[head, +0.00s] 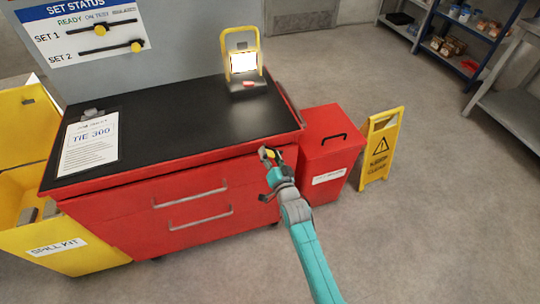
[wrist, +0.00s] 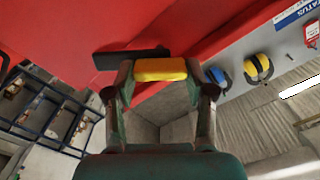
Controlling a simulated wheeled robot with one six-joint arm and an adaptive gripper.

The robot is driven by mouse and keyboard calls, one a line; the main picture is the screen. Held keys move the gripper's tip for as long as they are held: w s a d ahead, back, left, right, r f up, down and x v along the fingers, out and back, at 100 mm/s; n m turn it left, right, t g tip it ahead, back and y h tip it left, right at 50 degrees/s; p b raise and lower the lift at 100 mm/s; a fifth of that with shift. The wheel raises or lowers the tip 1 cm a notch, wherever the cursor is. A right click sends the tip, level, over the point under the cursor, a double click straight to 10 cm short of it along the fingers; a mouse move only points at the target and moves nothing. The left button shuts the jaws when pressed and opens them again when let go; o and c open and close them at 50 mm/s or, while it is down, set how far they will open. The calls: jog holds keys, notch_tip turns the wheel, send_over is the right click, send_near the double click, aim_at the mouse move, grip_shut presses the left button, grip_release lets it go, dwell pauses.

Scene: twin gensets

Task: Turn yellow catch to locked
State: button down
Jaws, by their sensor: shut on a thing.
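The yellow catch (wrist: 160,69) sits between the two fingertips of my gripper (wrist: 160,80) in the wrist view. My gripper is shut on it. In the head view my gripper (head: 269,157) is at the right front corner of the red cabinet (head: 190,200), and a bit of yellow shows at its fingers. A dark bar (wrist: 115,60) lies against the red surface just behind the catch in the wrist view. The fingers hide the catch's ends, and I see no mark that tells its locked position.
A red bin (head: 330,145) with a black handle stands right of the cabinet, close to my arm. A yellow floor sign (head: 380,150) stands beyond it. A work lamp (head: 243,62) and a paper sheet (head: 88,145) are on the black top.

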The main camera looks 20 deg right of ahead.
jog(key=m, duration=0.5)
jog(key=shift+d+f, duration=0.1)
jog(key=shift+f+m, duration=0.1)
jog(key=shift+m, duration=2.4)
jog(key=shift+c, duration=2)
grip_release()
jog(key=s, duration=1.2)
